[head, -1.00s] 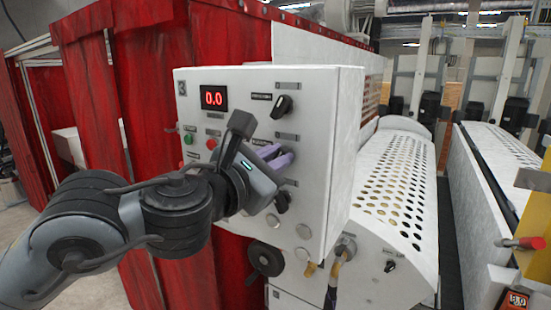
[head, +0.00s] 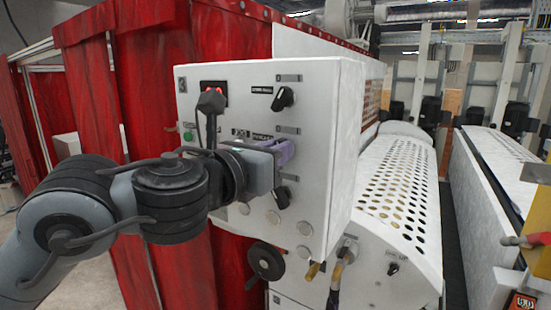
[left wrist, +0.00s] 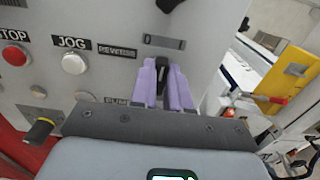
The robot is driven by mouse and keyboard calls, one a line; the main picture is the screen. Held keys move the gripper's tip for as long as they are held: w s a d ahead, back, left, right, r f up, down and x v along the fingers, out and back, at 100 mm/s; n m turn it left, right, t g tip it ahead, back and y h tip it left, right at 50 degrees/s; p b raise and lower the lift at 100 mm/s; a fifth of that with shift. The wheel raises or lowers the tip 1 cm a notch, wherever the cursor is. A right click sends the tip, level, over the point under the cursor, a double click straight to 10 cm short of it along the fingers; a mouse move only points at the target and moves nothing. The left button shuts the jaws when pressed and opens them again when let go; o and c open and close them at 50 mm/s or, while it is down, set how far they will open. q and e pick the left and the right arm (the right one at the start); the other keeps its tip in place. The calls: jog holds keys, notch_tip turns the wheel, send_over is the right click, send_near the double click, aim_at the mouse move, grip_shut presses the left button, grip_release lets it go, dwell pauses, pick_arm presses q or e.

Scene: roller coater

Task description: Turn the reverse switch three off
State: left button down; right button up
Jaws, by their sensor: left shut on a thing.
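The white control box (head: 325,150) carries the number 3 (head: 183,83) at its upper left. In the left wrist view, the reverse switch (left wrist: 162,72) is a dark knob beside a label reading REVERSE (left wrist: 117,51). My left gripper (head: 284,152) is at the box face, its purple fingers on both sides of this knob. It is shut on the knob, and the fingers (left wrist: 163,82) hide its sides. In the head view the fingers and wrist cover the switch. My right gripper is not in view.
Another black knob (head: 283,98) sits above the gripper and one (head: 282,197) below it. A red STOP button (left wrist: 14,55) and white JOG button (left wrist: 74,63) are left of the switch. A black handwheel (head: 266,261) hangs under the box. The perforated cover (head: 400,180) stands to the right.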

pick_arm(q)
jog(key=n+b, duration=0.1)
jog(key=n, duration=0.5)
jog(key=shift+w+a, duration=0.1)
dwell(0.5)
jog(key=c, duration=1.1)
grip_release()
